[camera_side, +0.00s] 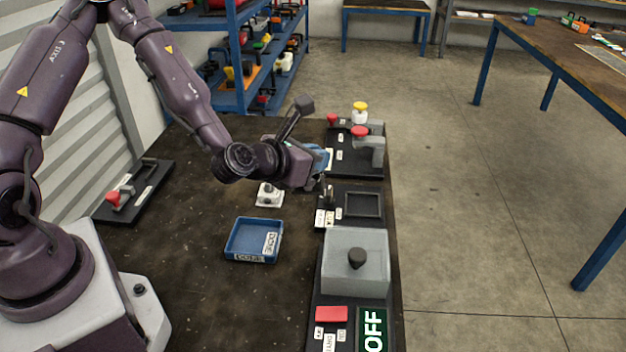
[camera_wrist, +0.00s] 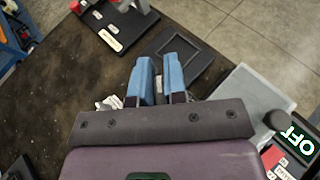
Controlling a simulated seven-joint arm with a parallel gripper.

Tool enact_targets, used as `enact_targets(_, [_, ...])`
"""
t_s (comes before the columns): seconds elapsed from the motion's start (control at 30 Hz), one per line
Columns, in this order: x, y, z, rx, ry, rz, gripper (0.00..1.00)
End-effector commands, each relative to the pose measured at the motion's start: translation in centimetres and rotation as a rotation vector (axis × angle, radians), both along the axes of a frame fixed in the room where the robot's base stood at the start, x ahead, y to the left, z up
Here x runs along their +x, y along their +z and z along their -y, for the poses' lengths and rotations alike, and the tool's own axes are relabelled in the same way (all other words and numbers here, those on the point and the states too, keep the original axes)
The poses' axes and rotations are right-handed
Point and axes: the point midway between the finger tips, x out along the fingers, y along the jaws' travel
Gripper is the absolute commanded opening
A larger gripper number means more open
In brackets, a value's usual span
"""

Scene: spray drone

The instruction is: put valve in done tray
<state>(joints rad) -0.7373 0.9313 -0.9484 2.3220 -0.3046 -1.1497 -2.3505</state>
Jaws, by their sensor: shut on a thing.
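My gripper (camera_side: 322,165), with blue fingers, is over the right part of the bench, above the near left end of a black plate. In the wrist view its fingers (camera_wrist: 159,72) are close together with a narrow gap. It is shut on a small grey metallic piece (camera_side: 328,194), which looks like the valve; the fingers hide much of it, and I cannot tell whether it touches the plate. The blue done tray (camera_side: 231,246) sits on the bench, lower left of my gripper, with white labels and no object visible in it.
The black plate (camera_side: 379,191) has a square recess. A grey box with a dark knob (camera_side: 357,258) stands nearer, beside a green OFF sign (camera_side: 373,331). A stand with red and yellow knobs (camera_side: 370,150) is beyond. A small white fixture (camera_side: 269,195) stands behind the tray.

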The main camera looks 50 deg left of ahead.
Motion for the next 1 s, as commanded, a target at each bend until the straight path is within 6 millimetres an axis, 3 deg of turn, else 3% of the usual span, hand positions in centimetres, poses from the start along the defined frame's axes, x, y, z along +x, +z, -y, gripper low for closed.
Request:
enact_targets(0.2, [-1.9, -2.0, -6.2, 0.001, 0.033, 0.0, 0.0])
enact_targets(0.37, [-4.4, -3.7, -8.3, -0.001, -0.087, -0.001, 0.0])
enact_targets(0.5, [-6.7, -4.8, -8.2, -0.003, -0.213, -0.001, 0.0])
enact_targets(0.7, [-9.1, -5.4, -6.3, -0.003, -0.376, 0.004, 0.0])
enact_targets(0.87, [-9.7, -6.1, -5.0, -0.007, -0.451, 0.006, 0.0])
enact_targets(1.0, [-9.8, -8.3, -4.8, -0.008, -0.451, 0.005, 0.0])
